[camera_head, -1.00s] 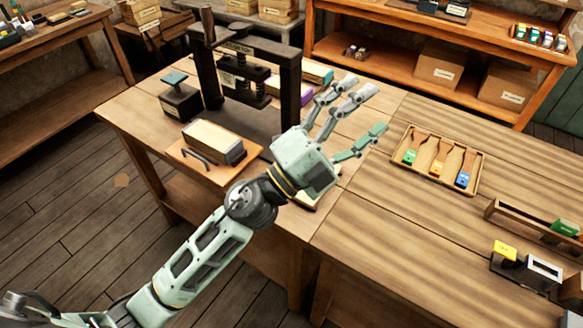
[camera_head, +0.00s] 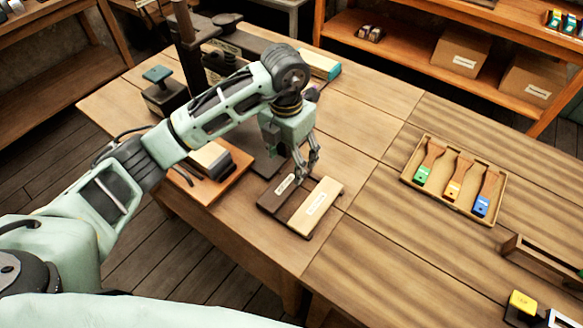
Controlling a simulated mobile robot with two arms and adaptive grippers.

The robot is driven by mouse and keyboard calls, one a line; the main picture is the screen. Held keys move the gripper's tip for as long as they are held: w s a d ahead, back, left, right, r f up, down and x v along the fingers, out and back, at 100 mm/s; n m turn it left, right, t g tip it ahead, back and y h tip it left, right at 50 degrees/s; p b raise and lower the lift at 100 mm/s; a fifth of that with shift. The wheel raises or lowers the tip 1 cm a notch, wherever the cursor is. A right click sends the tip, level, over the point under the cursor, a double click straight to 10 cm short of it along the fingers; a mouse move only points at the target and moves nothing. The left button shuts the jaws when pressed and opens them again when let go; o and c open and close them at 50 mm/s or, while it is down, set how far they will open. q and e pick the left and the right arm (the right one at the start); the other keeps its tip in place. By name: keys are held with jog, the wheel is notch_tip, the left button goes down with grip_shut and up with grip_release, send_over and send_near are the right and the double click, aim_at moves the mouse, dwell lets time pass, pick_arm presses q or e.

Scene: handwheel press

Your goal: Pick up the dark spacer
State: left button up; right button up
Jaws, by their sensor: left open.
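The dark spacer (camera_head: 275,199) lies on the wooden table, a dark brown block with a pale label. Beside it on the right lies a light wood spacer (camera_head: 316,207), also labelled. My left gripper (camera_head: 306,172) is open and points down over the far end of the dark spacer, with its fingers close to it. Whether the fingers touch it I cannot tell. The hand and fingers hide part of the far ends of the spacers. My right gripper is not in view.
The dark press (camera_head: 186,45) stands at the back left, partly hidden by my left arm. An orange-brown board (camera_head: 238,163) with a block lies left of the spacers. A tray (camera_head: 408,180) with three brushes lies to the right. The table between is clear.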

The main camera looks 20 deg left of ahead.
aim_at(288, 181)
pick_arm(q)
jog(key=f+p, duration=0.1)
jog(key=s+f+p, duration=0.1)
jog(key=f, duration=0.1)
jog(key=shift+s+a+f, duration=0.15)
jog(key=shift+s+f, duration=0.05)
jog(key=shift+f, duration=0.05)
jog(key=f, duration=0.1)
jog(key=f+p, duration=0.1)
jog(key=f, duration=0.1)
jog(key=shift+w, duration=0.3)
jog(key=shift+f, duration=0.35)
jog(key=shift+c, duration=1.1)
jog(key=c, duration=1.1)
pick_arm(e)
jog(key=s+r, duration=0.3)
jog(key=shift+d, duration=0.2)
pick_arm(q)
jog(key=shift+r, duration=0.1)
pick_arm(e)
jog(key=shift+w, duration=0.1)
